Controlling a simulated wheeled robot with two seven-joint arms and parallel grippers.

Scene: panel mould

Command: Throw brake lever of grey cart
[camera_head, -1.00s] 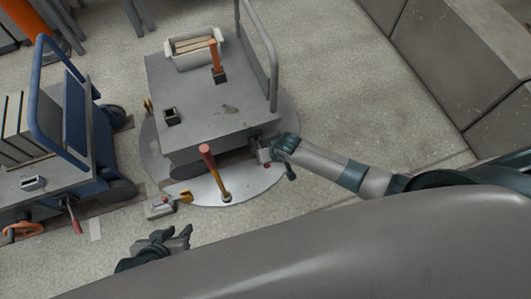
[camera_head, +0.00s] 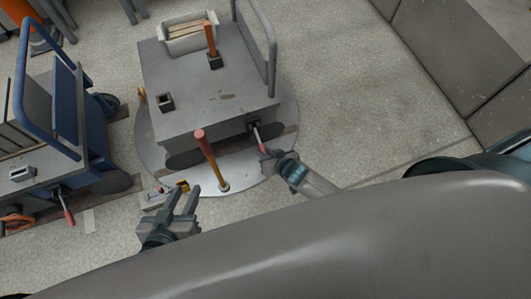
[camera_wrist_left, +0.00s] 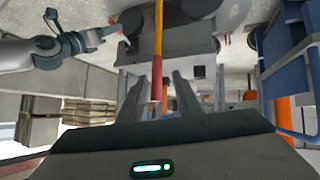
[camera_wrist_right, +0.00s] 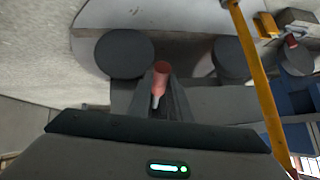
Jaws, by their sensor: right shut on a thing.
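The grey cart (camera_head: 205,85) stands on a round metal plate in the head view. Its brake lever (camera_head: 261,138), with a red grip, sticks out from a dark bracket on the cart's near side, towards me. My right gripper (camera_head: 267,154) is shut on the lever's grip end. In the right wrist view the red grip (camera_wrist_right: 161,72) shows between the fingers, which hide part of it. My left gripper (camera_head: 184,203) is open and empty near the plate's front edge. In the left wrist view its fingers (camera_wrist_left: 156,90) are apart, with a red-and-yellow post beyond.
A red-and-yellow post lever (camera_head: 210,160) stands on the round plate (camera_head: 150,155) between my grippers. A small box (camera_head: 155,198) lies left of it. A blue cart (camera_head: 75,135) with its own red lever (camera_head: 67,208) stands at left. Floor at right is clear.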

